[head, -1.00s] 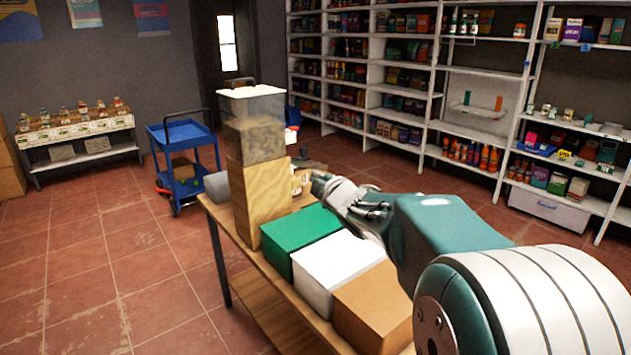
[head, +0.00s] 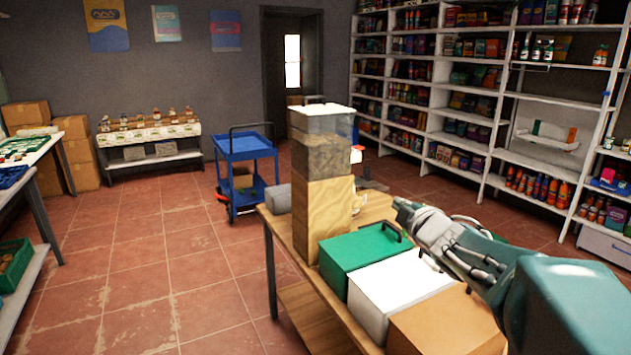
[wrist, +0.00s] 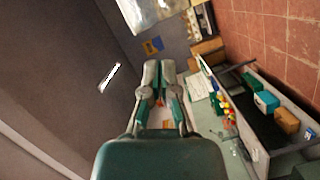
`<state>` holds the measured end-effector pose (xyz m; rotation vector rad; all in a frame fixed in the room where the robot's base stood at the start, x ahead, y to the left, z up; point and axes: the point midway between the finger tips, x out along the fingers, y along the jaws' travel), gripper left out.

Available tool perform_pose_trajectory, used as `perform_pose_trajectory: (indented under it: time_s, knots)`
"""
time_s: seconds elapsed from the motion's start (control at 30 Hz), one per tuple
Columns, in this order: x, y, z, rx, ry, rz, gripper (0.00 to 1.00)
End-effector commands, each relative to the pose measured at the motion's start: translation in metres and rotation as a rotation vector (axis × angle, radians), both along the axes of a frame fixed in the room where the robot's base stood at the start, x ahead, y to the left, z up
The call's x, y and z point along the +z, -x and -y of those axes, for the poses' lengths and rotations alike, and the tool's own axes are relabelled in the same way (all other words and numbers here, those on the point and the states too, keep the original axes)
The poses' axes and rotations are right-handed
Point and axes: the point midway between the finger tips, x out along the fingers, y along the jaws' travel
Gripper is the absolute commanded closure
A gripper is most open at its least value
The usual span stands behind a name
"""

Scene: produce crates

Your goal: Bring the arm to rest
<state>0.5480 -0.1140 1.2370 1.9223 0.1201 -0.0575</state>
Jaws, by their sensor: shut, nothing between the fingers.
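My gripper (head: 405,212) shows in the head view above and behind the white box, at the end of my teal arm. It is shut and empty. In the wrist view my gripper (wrist: 159,68) points up the picture, its two fingers close together with nothing held between them. It looks apart from the boxes in the head view. The exact gap to the table is hard to tell.
A wooden table (head: 282,222) holds a green box (head: 350,262), a white box (head: 395,290), a tan box (head: 450,325) and a tall stack (head: 325,215). A blue cart (head: 245,150) stands behind. Shelves (head: 505,95) line the right.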

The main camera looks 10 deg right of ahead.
Motion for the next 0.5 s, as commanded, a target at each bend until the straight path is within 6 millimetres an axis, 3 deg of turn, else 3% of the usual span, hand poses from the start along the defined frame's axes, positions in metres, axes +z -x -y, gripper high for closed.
perform_pose_trajectory:
  time_s: [0.23, 0.5]
  knots:
    - [-0.001, 0.043, -0.007, -0.215, -0.208, -0.096, 1.00]
    - [-0.039, 0.126, -0.032, -0.474, -0.550, -0.314, 1.00]
